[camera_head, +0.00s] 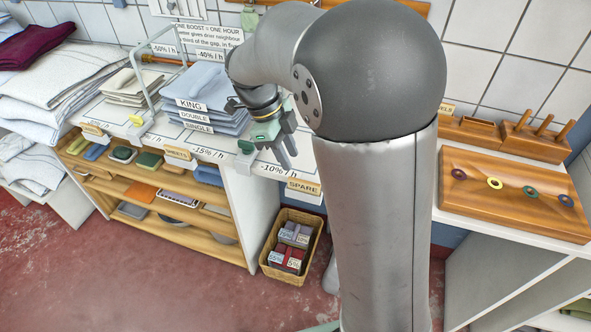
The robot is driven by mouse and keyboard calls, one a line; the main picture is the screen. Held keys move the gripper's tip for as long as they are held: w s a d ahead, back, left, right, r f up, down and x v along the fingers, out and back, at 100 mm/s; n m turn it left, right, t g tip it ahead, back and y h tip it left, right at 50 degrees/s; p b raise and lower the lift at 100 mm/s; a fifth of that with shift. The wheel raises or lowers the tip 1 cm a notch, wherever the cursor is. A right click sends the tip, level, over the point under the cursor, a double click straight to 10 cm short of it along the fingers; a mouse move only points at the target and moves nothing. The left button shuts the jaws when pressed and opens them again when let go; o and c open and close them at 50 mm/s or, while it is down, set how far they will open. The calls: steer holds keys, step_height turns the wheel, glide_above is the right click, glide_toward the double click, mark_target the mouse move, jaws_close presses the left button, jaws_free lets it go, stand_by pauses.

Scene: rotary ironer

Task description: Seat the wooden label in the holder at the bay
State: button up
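A wooden label reading SPARE (304,187) sits at the front edge of the white counter (215,156), right of the -10% / h mark. Another wooden label reading SHEETS (178,153) is on the same edge to the left, and a smaller one (92,129) is at the far left. A grey-green clip-like piece (246,146) is on the edge between SHEETS and SPARE; I cannot tell if it is a holder. My gripper (288,162) points down over the counter, just above and left of SPARE. Its fingers are small and dark; no held object shows, and their gap is unclear.
Folded linen (205,97) marked KING, DOUBLE, SINGLE stands left of my gripper. A wicker basket (268,262) with small boxes is on the floor below. A wooden tray with coloured rings (478,211) lies right. My arm hides the middle.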

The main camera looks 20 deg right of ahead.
steer(key=s+d+f+n+t+y, duration=0.1)
steer(key=s+n, duration=0.8)
steer(key=n, duration=0.3)
steer(key=s+d+f+n+t+y, duration=0.1)
steer(key=s+n+y, duration=0.1)
steer(key=s+n, duration=0.8)
steer(key=shift+d+f+n+t+y, duration=0.15)
steer(key=shift+f+n+t+y, duration=0.2)
steer(key=shift+n, duration=1.15)
